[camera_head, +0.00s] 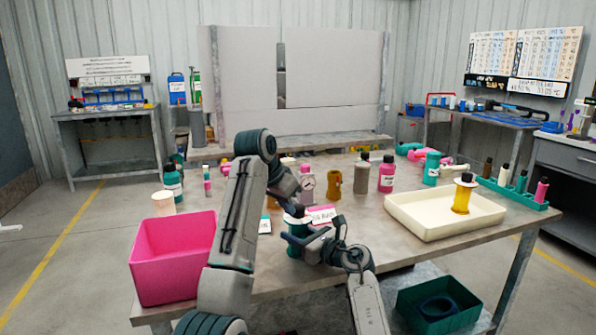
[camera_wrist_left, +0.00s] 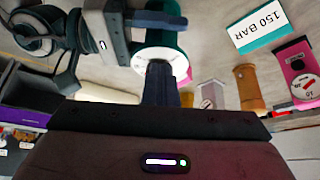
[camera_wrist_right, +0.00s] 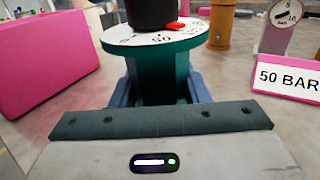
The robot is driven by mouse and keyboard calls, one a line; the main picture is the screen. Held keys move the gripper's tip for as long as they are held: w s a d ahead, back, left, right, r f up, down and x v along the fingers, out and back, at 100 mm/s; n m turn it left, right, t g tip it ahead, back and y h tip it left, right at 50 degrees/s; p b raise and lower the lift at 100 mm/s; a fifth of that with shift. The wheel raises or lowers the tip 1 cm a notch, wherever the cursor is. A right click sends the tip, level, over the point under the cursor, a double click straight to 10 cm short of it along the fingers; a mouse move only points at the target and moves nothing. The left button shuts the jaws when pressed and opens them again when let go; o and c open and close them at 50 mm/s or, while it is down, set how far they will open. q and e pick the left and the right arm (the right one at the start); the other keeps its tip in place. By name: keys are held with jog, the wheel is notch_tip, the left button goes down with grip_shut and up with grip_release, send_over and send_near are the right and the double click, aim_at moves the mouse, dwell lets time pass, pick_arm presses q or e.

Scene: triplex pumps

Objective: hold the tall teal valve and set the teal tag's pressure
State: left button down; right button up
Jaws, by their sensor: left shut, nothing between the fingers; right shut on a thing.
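The teal valve (camera_head: 296,228) stands on the table, a spool-like body with a white dial on top. In the right wrist view, the teal valve (camera_wrist_right: 165,72) is between my right fingers; its dial reads "50" at the near side, with a red pointer under a dark knob (camera_wrist_right: 153,12). My right gripper (camera_head: 303,246) is shut on its body. My left gripper (camera_wrist_left: 160,85) is shut and empty, its fingertips overlapping the white dial (camera_wrist_left: 158,57) in the left wrist view; contact cannot be told. The teal-edged tag (camera_wrist_left: 259,25) reads "150 BAR".
A pink-edged tag (camera_wrist_right: 287,80) reads "50 BAR". A pink bin (camera_head: 173,255) stands left, a cream tray (camera_head: 420,228) with a yellow valve (camera_head: 463,195) right. Table space before the tray is clear.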

pick_arm(q)
jog(key=shift+s+d, duration=0.3)
jog(key=shift+d, duration=0.25)
dwell(0.4)
jog(key=shift+s+a, duration=0.15)
jog(key=shift+s, duration=0.15)
notch_tip(320, 180, up, 6)
dwell(0.4)
jog(key=shift+a, duration=0.1)
jog(key=shift+w+a+f, duration=0.25)
jog(key=shift+f, duration=0.75)
jog(key=shift+w+a+f, duration=0.2)
jog(key=shift+a+f, duration=0.05)
jog(key=shift+f, duration=0.75)
jog(key=shift+w+a+f, duration=0.25)
jog(key=shift+f, duration=0.75)
jog(key=shift+w+d, duration=0.15)
jog(key=shift+d, duration=0.05)
